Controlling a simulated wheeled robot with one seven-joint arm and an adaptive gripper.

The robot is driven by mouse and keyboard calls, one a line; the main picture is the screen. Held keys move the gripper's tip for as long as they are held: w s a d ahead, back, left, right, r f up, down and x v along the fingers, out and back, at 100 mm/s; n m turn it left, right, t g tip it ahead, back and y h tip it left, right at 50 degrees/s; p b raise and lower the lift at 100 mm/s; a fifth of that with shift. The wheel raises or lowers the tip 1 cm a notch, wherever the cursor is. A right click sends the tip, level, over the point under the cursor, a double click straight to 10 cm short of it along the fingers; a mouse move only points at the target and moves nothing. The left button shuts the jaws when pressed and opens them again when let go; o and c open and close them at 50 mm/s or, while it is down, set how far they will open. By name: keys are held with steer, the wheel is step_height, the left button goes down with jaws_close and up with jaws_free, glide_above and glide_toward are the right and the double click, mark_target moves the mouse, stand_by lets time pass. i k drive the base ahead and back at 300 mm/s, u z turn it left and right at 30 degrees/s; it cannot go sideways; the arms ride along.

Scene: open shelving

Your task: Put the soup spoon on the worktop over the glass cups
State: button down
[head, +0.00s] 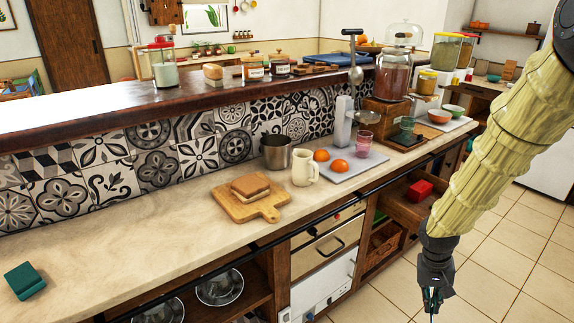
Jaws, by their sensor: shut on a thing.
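My gripper (432,301) hangs in front of the counter at the lower right, pointing down. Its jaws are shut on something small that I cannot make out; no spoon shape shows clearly. The pale stone worktop (130,262) runs from the lower left to the back right, left of my gripper. A pink glass cup (365,144) stands on the worktop's right part, near a grey board. Shiny round vessels (220,288) sit in the open shelf below the worktop; I cannot tell whether they are glass cups.
A cutting board (262,207) with a sandwich, a metal pot (276,154), a cream jug (304,168) and oranges (340,166) occupy the worktop's middle. A green block (24,280) lies at left. An open drawer (402,207) holds a red box. Worktop left of the board is mostly free.

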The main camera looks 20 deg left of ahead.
mark_target(199, 209)
steer(key=k, duration=0.1)
steer(key=z, duration=1.7)
steer(key=i, duration=2.05)
steer(key=u, duration=4.15)
